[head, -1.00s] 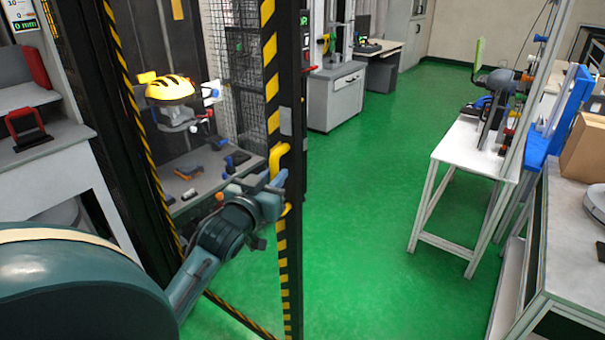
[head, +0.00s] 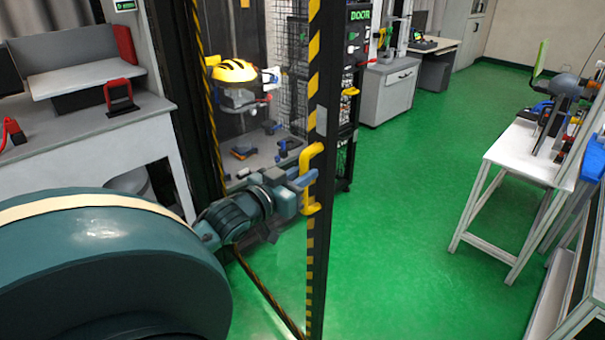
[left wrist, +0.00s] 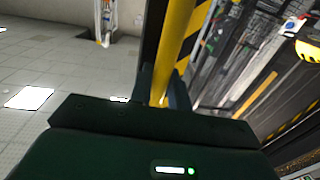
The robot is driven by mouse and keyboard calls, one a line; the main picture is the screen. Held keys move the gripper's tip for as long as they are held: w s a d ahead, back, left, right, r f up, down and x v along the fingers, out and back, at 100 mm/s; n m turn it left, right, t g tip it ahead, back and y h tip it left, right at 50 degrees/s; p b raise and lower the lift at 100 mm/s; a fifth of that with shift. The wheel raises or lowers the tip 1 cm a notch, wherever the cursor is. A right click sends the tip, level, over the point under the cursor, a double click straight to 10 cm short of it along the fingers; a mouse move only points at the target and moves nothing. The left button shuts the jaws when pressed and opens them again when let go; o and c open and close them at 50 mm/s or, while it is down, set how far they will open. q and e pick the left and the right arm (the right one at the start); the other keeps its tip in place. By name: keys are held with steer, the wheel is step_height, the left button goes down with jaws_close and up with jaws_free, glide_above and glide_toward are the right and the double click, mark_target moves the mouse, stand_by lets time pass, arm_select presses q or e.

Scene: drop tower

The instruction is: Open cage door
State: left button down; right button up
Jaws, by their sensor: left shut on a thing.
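The cage door is seen nearly edge-on in the head view; its black and yellow striped frame (head: 316,245) stands upright. A yellow handle (head: 310,160) is fixed to its edge. My left gripper (head: 312,180) is shut on that handle. In the left wrist view the yellow bar of the handle (left wrist: 175,50) runs between the two fingers (left wrist: 162,88). The cage opening is to the left of the door, with a yellow helmet (head: 235,70) on a dark-strapped headform inside. My right gripper is not in view.
A white table (head: 525,150) with equipment stands at the right. A grey cabinet (head: 390,92) is behind the door. A grey bench (head: 85,140) with a red-handled item is at the left. Green floor (head: 410,200) between door and white table is clear.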

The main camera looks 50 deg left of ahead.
arm_select(q)
steer(key=shift+a+r, duration=0.1)
steer(key=shift+a, duration=0.05)
steer(key=c, duration=1.4)
jaws_free()
steer(key=shift+a, duration=0.1)
steer(key=shift+c, duration=0.2)
steer(key=shift+o, duration=0.3)
steer(key=s+d+b, duration=0.1)
steer(key=s, duration=1.2)
steer(key=shift+d, duration=0.1)
